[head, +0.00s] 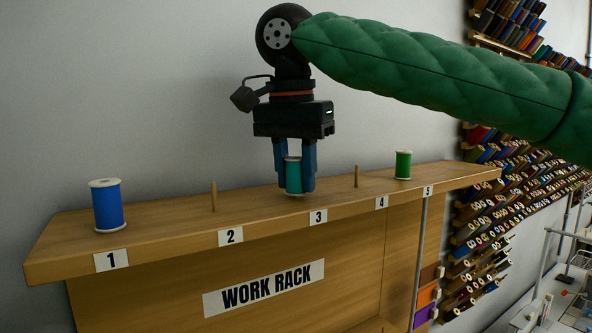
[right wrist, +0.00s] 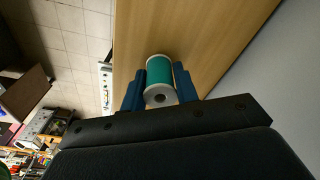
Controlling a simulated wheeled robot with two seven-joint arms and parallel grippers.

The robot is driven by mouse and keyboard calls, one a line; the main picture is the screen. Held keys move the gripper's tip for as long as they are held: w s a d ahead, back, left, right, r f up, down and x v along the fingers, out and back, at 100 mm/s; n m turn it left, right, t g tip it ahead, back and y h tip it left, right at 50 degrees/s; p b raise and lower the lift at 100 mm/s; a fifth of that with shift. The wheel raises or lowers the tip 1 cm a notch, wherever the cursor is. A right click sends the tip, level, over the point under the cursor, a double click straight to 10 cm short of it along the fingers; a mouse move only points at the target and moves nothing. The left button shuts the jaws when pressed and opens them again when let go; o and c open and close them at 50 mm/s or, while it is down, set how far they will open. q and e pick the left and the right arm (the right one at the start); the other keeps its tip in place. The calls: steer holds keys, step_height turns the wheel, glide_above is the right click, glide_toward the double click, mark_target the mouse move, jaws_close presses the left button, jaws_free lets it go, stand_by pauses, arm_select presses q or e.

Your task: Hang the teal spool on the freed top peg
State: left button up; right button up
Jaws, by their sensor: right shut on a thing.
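The teal spool (head: 293,175) with pale ends is upright between the blue fingers of my right gripper (head: 294,178), behind label 3 of the work rack (head: 160,215). In the right wrist view the teal spool (right wrist: 160,75) sits between both fingers (right wrist: 160,88), its pale end with a dark centre hole facing the camera. My right gripper points down and is shut on it. No peg shows at 3; I cannot tell whether the spool rests on the shelf or is just above it. Bare wooden pegs stand at 2 (head: 213,197) and 4 (head: 357,176). My left gripper is out of view.
A blue spool (head: 107,206) stands at 1 and a green spool (head: 403,165) at 5. The grey wall (head: 120,80) is close behind the shelf. Racks of many coloured spools (head: 510,195) line the right side. The shelf around pegs 2 and 4 is clear.

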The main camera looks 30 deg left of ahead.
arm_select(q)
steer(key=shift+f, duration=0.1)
arm_select(e)
steer(key=shift+f, duration=0.2)
steer(key=o, duration=1.7)
steer(key=shift+c, duration=0.2)
steer(key=shift+r, duration=0.15)
steer(key=shift+s+r+p, duration=0.2)
steer(key=shift+r+p, duration=1.4)
steer(key=shift+r, duration=0.7)
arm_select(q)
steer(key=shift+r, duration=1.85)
arm_select(e)
steer(key=shift+s+r, duration=0.1)
steer(key=shift+r, duration=0.95)
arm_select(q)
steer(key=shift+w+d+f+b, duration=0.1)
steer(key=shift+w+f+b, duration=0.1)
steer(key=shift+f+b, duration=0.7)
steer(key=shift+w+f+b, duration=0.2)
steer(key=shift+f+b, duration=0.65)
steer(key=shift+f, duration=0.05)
arm_select(e)
step_height(320, 180, up, 8)
steer(key=shift+s+f, duration=0.15)
steer(key=shift+s, duration=0.3)
